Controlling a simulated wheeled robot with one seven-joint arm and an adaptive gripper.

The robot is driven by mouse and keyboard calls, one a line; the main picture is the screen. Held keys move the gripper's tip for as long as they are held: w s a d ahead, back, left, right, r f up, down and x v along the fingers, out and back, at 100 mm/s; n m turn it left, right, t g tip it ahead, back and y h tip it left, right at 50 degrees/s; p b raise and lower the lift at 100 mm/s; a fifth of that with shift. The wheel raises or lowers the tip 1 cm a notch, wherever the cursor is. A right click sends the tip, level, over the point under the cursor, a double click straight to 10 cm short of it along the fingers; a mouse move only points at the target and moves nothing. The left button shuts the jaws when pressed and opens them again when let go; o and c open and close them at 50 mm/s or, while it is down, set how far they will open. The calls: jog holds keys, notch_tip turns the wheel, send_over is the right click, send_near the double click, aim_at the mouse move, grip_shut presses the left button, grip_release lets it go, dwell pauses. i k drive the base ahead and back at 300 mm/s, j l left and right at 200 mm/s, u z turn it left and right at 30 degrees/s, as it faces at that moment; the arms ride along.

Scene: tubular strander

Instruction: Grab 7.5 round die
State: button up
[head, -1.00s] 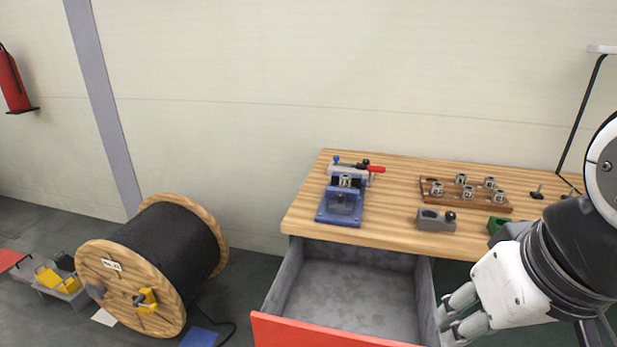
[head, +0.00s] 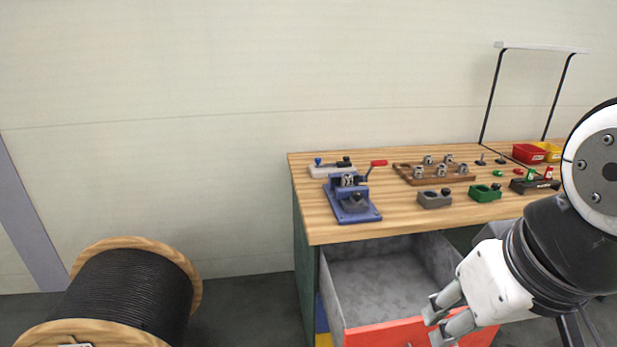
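Several small metallic dies stand on a wooden rack (head: 404,172) on the workbench. One of them is a die (head: 417,172) at the rack's front left. The size marks are too small to read, so I cannot tell which is the 7.5 round die. Another metallic piece (head: 347,180) sits in the blue fixture (head: 352,208) to the left. My gripper (head: 430,322) is at the lower right, in front of the open drawer's red front and below the bench top, well away from the rack. Its two fingers are apart with nothing seen between them.
The grey drawer (head: 375,283) with a red front (head: 390,333) stands open below the bench top (head: 312,225). A grey block (head: 434,199) and a green block (head: 485,192) lie before the rack. Red bin (head: 528,154) at right; cable reel (head: 130,295) at lower left.

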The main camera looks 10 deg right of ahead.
aim_at(346, 179)
jog(key=i+j+z, duration=0.2)
jog(key=j, duration=0.2)
jog(key=i+j+z, duration=0.15)
jog(key=j, duration=0.25)
jog(key=j+z, duration=0.2)
jog(key=j, duration=0.25)
jog(key=i+j+z, duration=0.45)
jog(key=i+j, duration=0.75)
jog(key=j, duration=0.15)
